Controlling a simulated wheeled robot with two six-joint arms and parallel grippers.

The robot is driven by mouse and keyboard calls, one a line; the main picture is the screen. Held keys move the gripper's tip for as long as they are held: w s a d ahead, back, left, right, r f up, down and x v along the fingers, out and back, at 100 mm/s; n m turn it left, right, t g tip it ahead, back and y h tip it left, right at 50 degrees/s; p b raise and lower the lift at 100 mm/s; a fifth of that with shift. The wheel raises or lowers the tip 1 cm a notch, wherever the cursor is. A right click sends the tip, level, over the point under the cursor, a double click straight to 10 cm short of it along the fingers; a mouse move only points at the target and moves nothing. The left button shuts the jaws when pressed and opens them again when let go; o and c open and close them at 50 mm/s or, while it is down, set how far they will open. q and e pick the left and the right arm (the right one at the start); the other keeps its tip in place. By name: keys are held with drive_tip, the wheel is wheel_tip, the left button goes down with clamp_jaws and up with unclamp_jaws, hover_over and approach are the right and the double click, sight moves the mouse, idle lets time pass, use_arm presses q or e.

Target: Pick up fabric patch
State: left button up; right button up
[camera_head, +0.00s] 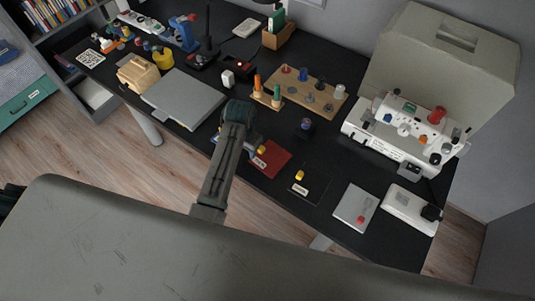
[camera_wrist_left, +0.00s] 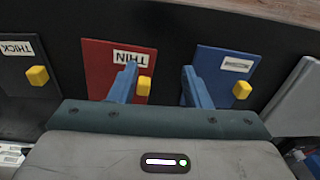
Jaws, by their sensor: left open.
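Three flat fabric patches, each with a small yellow block, lie on the black desk. The red patch (camera_head: 274,157) reads THIN in the left wrist view (camera_wrist_left: 100,62). The black patch (camera_head: 311,188) reads THICK in that view (camera_wrist_left: 15,75). The blue patch (camera_wrist_left: 222,72) has a white label and is mostly hidden behind my arm in the head view. My left gripper (camera_wrist_left: 158,72) is open and empty, above the desk. In its wrist view, one blue finger overlaps the red patch and the other the blue patch. Contact cannot be told. My right gripper is not in view.
A grey plate with a red block (camera_head: 355,207) and a white pedal-like device (camera_head: 411,208) lie at the right. A white sewing machine (camera_head: 402,133), wooden peg board (camera_head: 307,91), spool stand (camera_head: 268,97) and closed grey laptop (camera_head: 184,97) surround the work area.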

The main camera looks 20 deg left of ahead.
use_arm(q)
drive_tip(key=w+d+r+m, duration=0.1)
drive_tip(key=w+d+r, duration=0.2)
drive_tip(key=w+r, duration=0.25)
drive_tip(key=p, duration=0.2)
hover_over(261, 148)
drive_tip(key=shift+g, duration=0.4)
wheel_tip(261, 148, down, 5)
drive_tip(key=shift+w+a+r, duration=0.1)
drive_tip(key=shift+f, duration=0.3)
drive_tip(key=shift+f+p, duration=0.3)
drive_tip(key=shift+f, duration=0.35)
wheel_tip(261, 148, down, 4)
drive_tip(key=shift+r+p, duration=0.1)
drive_tip(key=shift+p, duration=0.45)
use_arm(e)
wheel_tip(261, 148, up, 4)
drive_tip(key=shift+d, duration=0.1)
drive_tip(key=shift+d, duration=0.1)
use_arm(q)
clamp_jaws()
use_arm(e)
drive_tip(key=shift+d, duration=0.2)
